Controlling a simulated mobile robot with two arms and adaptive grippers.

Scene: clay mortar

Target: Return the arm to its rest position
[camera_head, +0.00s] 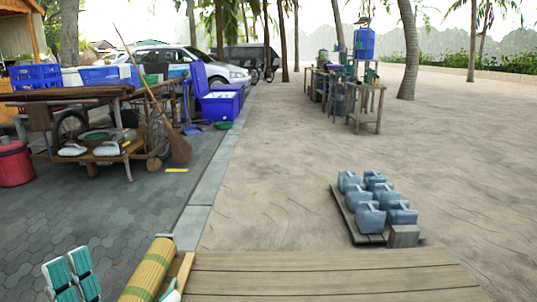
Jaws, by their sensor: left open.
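My left gripper (70,255) shows at the bottom left edge, as two teal-and-white fingers with a gap between them. It is open, with nothing visible between the fingers. It is in front of the wooden cart (62,92) and well apart from it. I cannot clearly pick out a clay mortar; a green bowl (97,136) rests on the cart's low shelf.
A yellow roll (150,270) lies just right of my left gripper, beside wooden planks (320,272). Several blue-grey jugs (368,215) stand on a pallet to the right. A broom (178,150) leans on the cart. The sand between is clear.

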